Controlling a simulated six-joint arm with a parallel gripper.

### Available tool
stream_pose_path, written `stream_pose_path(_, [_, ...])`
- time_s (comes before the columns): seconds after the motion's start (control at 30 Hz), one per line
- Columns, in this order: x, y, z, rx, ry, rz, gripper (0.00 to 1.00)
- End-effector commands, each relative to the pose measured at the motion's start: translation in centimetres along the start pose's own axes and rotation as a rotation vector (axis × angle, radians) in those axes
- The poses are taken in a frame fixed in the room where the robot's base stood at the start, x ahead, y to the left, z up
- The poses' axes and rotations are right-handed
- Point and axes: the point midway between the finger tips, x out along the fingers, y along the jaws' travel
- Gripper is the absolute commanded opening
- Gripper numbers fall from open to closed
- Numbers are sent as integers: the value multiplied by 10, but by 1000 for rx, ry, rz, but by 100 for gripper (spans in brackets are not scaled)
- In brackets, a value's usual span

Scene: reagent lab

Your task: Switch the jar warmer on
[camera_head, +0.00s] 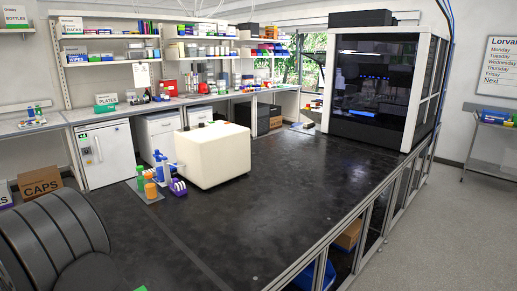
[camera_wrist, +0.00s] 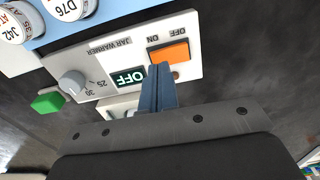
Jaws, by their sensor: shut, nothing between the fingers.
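The jar warmer's white front panel (camera_wrist: 108,62) shows upside down in the wrist view. It has an orange rocker switch (camera_wrist: 169,53) beside ON and OFF labels. Its small green display (camera_wrist: 130,78) reads OFF. A grey dial (camera_wrist: 72,83) sits to the left. My gripper (camera_wrist: 160,68) is shut and empty, with its blue fingertips just at the lower edge of the switch in the picture. I cannot tell whether they touch it. I cannot make out the warmer or my gripper clearly in the head view.
White-lidded jars (camera_wrist: 68,8) stand in the warmer's blue top. A green block (camera_wrist: 47,101) lies near the dial. In the head view, a white box (camera_head: 213,157) stands on the dark bench (camera_head: 270,215), by small coloured items. The bench's right part is clear up to a glass cabinet (camera_head: 375,85).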

Motion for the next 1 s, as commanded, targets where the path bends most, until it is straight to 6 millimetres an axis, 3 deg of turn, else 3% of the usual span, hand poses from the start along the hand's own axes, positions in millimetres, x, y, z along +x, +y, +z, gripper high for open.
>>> stream_pose_path(1.0, [12, 0, 0, 0, -1, 0, 0])
